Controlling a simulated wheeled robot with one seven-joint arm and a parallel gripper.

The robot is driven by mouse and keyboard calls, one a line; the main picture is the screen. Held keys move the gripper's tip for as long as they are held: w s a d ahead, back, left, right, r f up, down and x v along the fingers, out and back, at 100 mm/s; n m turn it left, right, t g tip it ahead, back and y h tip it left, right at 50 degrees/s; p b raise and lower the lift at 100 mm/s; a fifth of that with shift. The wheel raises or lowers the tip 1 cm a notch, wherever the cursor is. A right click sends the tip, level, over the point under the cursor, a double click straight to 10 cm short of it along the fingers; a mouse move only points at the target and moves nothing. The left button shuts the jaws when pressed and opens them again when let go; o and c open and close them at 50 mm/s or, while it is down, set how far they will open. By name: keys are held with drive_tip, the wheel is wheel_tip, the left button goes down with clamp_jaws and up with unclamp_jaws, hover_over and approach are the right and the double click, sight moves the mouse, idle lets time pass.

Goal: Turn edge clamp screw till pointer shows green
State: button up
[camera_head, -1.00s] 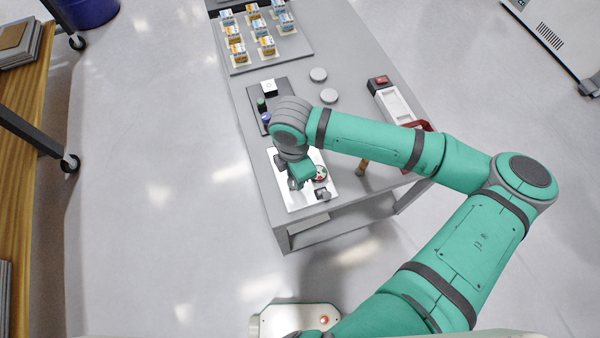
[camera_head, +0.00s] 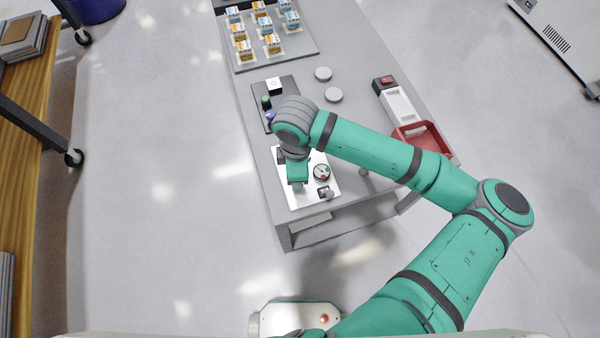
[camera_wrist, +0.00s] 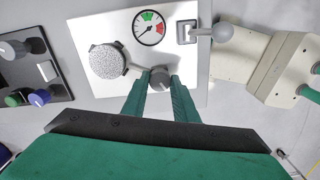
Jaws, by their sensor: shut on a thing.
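The white fixture plate (camera_head: 325,192) lies at the near end of the grey bench. It carries a round dial (camera_head: 321,172) with green and red sectors, which also shows in the wrist view (camera_wrist: 149,27). Its thin pointer seems to lean to the lower left, away from the colours, but is small. A speckled grey disc (camera_wrist: 108,61) sits left of the dial, with a short arm towards the grey clamp screw (camera_wrist: 160,80). My gripper (camera_wrist: 160,90) is shut on the screw's knob. In the head view my gripper (camera_head: 297,184) hides the screw.
A lever with a grey ball (camera_wrist: 222,32) stands right of the dial. A dark tray with coloured knobs (camera_wrist: 40,97) lies to the left. A red tray (camera_head: 422,138) and two grey discs (camera_head: 334,94) are on the bench. Small boxes (camera_head: 268,35) stand at the far end.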

drive_tip(key=shift+w+d+r, duration=0.1)
drive_tip(key=shift+w, duration=0.2)
drive_tip(key=o, duration=1.1)
drive_tip(key=shift+d, duration=0.1)
drive_tip(key=shift+c, duration=0.2)
drive_tip(key=shift+w, duration=0.1)
drive_tip(key=shift+r, duration=0.45)
wheel_tip(320, 180, up, 10)
drive_tip(key=shift+f, duration=0.1)
